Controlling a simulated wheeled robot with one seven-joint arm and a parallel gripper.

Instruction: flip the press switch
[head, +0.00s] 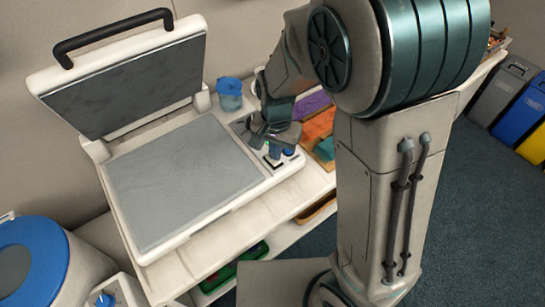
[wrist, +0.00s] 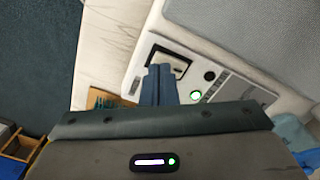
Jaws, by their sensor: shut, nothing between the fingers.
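The press (head: 180,185) stands on a white table with its padded lid (head: 130,85) raised. Its control panel is at the right end, partly hidden by my gripper in the head view. In the wrist view the press switch (wrist: 172,58) is a pale rocker in a black-framed recess on the panel. My gripper (wrist: 160,72) is shut and empty, its blue-grey fingertips over the switch's near side and hiding part of it. I cannot tell whether they touch it. In the head view my gripper (head: 275,150) points down over the panel.
A green-lit button (wrist: 196,95) and a black round button (wrist: 209,75) sit beside the switch. A blue cup (head: 230,94) stands behind the panel. Trays of coloured cloth (head: 318,122) lie to the right. A blue-lidded round machine (head: 30,262) is at the lower left.

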